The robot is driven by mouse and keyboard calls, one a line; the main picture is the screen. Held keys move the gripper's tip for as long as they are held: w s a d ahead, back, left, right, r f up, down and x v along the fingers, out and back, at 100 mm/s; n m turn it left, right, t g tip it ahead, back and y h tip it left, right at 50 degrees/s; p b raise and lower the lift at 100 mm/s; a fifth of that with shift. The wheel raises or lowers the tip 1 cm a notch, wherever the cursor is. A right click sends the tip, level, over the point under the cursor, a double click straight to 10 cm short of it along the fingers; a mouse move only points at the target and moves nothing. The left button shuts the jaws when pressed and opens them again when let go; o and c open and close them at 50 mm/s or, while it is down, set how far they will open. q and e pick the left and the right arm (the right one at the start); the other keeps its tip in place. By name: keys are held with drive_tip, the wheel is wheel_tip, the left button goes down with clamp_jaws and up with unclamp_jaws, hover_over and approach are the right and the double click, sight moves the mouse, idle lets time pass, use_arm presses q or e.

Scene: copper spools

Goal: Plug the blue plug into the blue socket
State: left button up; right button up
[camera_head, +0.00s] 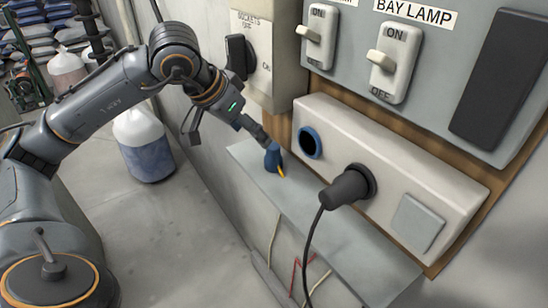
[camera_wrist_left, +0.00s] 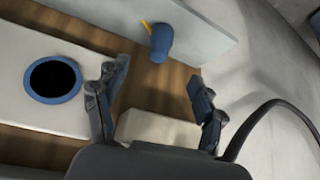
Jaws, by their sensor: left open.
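The blue plug (camera_head: 271,160), with a yellow piece at its lower side, is on the narrow grey shelf below the sockets. It also shows in the left wrist view (camera_wrist_left: 161,43), ahead of and between my fingertips. The blue socket (camera_head: 310,142) is a blue-ringed dark round hole at the left end of the white panel, and it is empty. In the left wrist view the blue socket (camera_wrist_left: 53,79) lies left of my fingers. My left gripper (camera_wrist_left: 157,72) is open, with nothing between its fingers. In the head view it is close to the plug, partly overlapping it. My right gripper is not in view.
A black plug (camera_head: 350,186) with a hanging cord sits in the middle socket. A grey square cover (camera_head: 418,222) is at the panel's right. The grey shelf (camera_head: 330,235) runs below. Above are a switch box (camera_head: 257,50) and a lamp switch (camera_head: 394,62).

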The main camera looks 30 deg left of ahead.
sight(268, 153)
use_arm(q)
drive_tip(key=x, duration=0.6)
drive_tip(key=shift+w+f+p, duration=0.1)
drive_tip(key=shift+f+p, duration=0.05)
drive_tip(key=shift+p, duration=0.15)
drive_tip(key=shift+w+d+f, duration=0.1)
drive_tip(key=shift+w+f, duration=0.15)
drive_tip(key=shift+f, duration=0.25)
drive_tip(key=p+x, duration=0.1)
drive_tip(key=x, duration=0.4)
drive_tip(key=shift+p, duration=0.3)
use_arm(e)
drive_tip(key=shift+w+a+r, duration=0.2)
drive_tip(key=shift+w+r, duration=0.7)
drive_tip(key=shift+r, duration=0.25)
use_arm(q)
drive_tip(key=c, duration=1.2)
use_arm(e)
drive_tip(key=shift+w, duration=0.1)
